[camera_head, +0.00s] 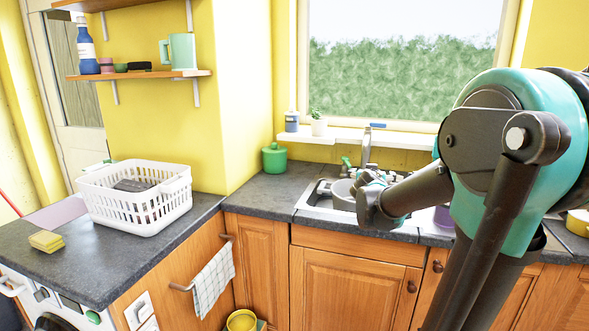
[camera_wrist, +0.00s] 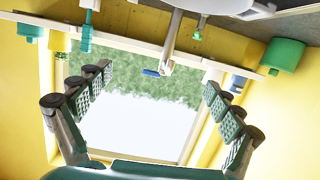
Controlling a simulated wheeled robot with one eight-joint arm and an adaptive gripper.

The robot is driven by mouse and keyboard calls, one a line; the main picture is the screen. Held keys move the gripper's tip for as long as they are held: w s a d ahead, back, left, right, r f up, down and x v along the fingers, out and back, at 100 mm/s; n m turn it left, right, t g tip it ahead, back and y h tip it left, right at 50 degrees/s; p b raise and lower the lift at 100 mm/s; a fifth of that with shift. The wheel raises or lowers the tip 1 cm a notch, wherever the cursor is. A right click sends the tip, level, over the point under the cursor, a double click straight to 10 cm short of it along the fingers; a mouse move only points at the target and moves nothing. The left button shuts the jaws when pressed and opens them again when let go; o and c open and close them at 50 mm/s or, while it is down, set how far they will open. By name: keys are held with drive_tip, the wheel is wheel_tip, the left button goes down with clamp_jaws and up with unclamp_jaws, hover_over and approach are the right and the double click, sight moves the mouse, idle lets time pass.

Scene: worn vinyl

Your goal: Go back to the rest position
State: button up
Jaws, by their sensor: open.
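My gripper (camera_head: 372,190) is at the end of my arm, over the sink area in the head view, partly hidden by my own wrist. In the wrist view my gripper (camera_wrist: 158,80) shows its two padded fingers wide apart, with nothing between them. The sink (camera_head: 318,200) lies below and behind it, with a grey round vessel (camera_head: 343,195) in it. The tap (camera_head: 367,145) stands behind my gripper. My arm fills the right side of the head view.
A white basket (camera_head: 140,215) and a yellow sponge (camera_head: 46,241) are on the left counter. A green jar (camera_head: 274,158) stands in the corner. The windowsill (camera_head: 350,135) holds a small plant (camera_head: 319,123). A checked towel (camera_head: 212,282) hangs on the cabinet front.

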drive_tip(key=s+f+g, duration=0.6)
drive_tip(key=s+f, duration=1.1)
drive_tip(key=s+a+f+n+g+y, duration=0.1)
drive_tip(key=s+a+f+g+y, duration=0.1)
drive_tip(key=s, duration=0.5)
drive_tip(key=s+a+f+n+g+y, duration=0.2)
drive_tip(key=s+a+f, duration=0.2)
drive_tip(key=s+f, duration=0.3)
drive_tip(key=shift+a+f+y, duration=0.15)
drive_tip(key=shift+a+y, duration=0.05)
drive_tip(key=shift+y, duration=0.1)
